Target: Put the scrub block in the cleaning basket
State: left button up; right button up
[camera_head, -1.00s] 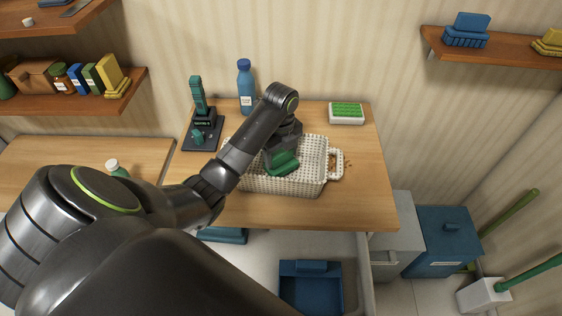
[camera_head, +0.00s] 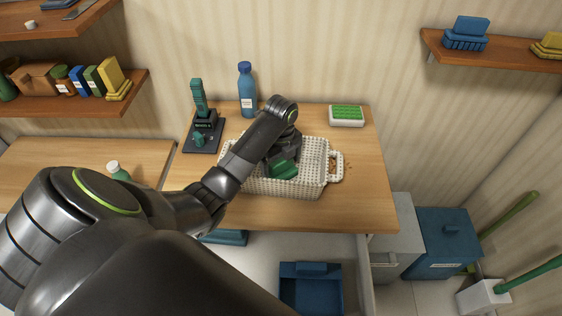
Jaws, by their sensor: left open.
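The cleaning basket (camera_head: 262,187), white and woven with a side handle, stands on the wooden table. A green block (camera_head: 284,171), which looks like the scrub block, is inside the basket, toward its middle. My left gripper (camera_head: 281,158) points down into the basket, directly over the green block. It is open, with its fingers close to the block and partly hidden by the wrist and arm. Whether the block rests fully on the basket floor is hidden by the front wall. My right gripper is not in view.
A blue bottle (camera_head: 246,90) and a dark stand with a green handled tool (camera_head: 201,125) are behind and left of the basket. A green-topped white sponge box (camera_head: 347,115) is at the back right. The table's front right is clear.

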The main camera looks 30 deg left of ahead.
aim_at(281, 160)
pick_arm(q)
notch_tip(281, 160, up, 5)
jog(key=shift+w, duration=0.1)
notch_tip(281, 160, up, 6)
jog(key=p, duration=0.5)
jog(key=shift+f, duration=0.15)
jog(key=shift+r+p, duration=0.8)
jog(key=shift+p, duration=0.1)
